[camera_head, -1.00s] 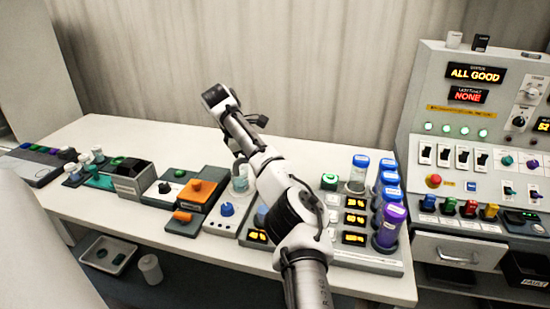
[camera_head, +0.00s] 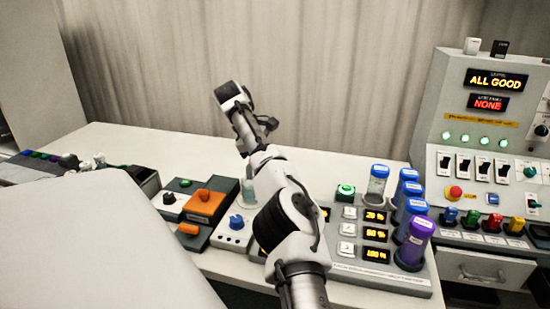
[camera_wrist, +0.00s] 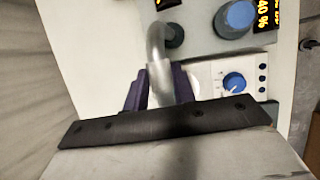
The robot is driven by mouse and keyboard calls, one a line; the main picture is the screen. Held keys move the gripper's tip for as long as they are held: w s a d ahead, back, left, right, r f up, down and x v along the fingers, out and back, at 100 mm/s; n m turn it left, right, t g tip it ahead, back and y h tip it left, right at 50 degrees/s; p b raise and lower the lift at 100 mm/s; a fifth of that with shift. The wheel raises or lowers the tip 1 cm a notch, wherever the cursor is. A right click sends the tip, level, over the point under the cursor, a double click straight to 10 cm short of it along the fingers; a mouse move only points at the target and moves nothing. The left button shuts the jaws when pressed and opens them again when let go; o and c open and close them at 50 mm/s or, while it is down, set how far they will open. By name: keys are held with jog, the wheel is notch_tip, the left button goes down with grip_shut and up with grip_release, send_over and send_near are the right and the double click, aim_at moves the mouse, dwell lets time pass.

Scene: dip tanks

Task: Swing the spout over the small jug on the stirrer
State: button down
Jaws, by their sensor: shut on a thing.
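In the wrist view my gripper (camera_wrist: 160,92) is shut on the spout (camera_wrist: 158,45), a grey curved pipe that bends over toward the top of the picture. The stirrer (camera_wrist: 212,72) is a white box with a blue knob, just right of the gripper. In the head view the stirrer (camera_head: 232,235) stands on the table beside my arm. A small clear jug (camera_head: 249,188) shows there on it, partly hidden by my arm. In the wrist view the jug is mostly hidden by the fingers, so I cannot tell whether the spout's mouth is over it.
A blue-capped container (camera_wrist: 235,18) stands near the spout. An orange-topped box (camera_head: 205,203) is left of the stirrer. Blue-capped bottles and a purple one (camera_head: 415,243) stand right of my arm. A control panel (camera_head: 485,130) is at far right. The table's back strip is clear.

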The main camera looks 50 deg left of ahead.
jog(key=shift+w+r, duration=0.1)
jog(key=shift+w, duration=0.05)
dwell(0.5)
jog(key=c, duration=1.1)
grip_release()
jog(key=shift+c, duration=0.2)
